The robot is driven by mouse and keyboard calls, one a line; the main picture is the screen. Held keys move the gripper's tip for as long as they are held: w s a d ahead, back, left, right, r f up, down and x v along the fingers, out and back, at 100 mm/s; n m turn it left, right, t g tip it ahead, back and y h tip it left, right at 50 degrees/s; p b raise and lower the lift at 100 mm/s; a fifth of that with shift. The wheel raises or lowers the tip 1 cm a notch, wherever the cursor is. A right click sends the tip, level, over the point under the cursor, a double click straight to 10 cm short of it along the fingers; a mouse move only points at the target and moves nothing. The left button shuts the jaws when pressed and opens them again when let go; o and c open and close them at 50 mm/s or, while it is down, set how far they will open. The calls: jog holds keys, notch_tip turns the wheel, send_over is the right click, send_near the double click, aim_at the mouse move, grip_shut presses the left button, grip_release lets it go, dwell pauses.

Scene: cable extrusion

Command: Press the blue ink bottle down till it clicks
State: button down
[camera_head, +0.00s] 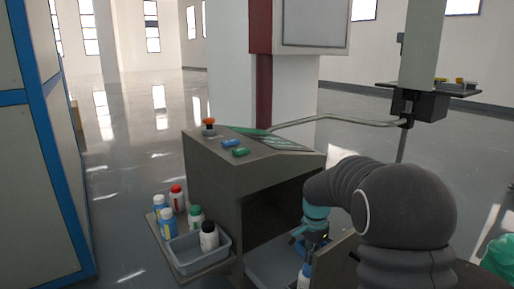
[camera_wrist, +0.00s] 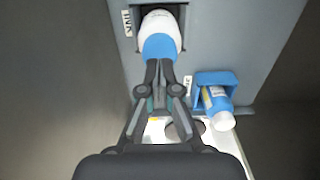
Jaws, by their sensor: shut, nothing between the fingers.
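The blue ink bottle (camera_wrist: 160,40), with a white rounded body and a blue part, sits in a dark square recess beside a small label (camera_wrist: 127,23) in the wrist view. My gripper (camera_wrist: 160,64) is shut and empty, its fingertips together at the blue part of the bottle. I cannot tell whether they touch it. How deep the bottle sits is unclear. In the head view my gripper (camera_head: 312,238) is inside the machine's opening, partly hidden by my arm.
A second blue and white bottle (camera_wrist: 217,104) lies in a blue holder (camera_wrist: 231,79) close to my fingers' right. The grey machine (camera_head: 215,180) has walls around the opening. A side shelf (camera_head: 157,226) carries several bottles and a grey bin (camera_head: 187,262).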

aim_at(310, 267)
jog(key=shift+f+b, duration=0.5)
jog(key=shift+f, duration=1)
dwell(0.7)
jog(key=shift+r+p, duration=3.15)
jog(key=shift+r, duration=0.9)
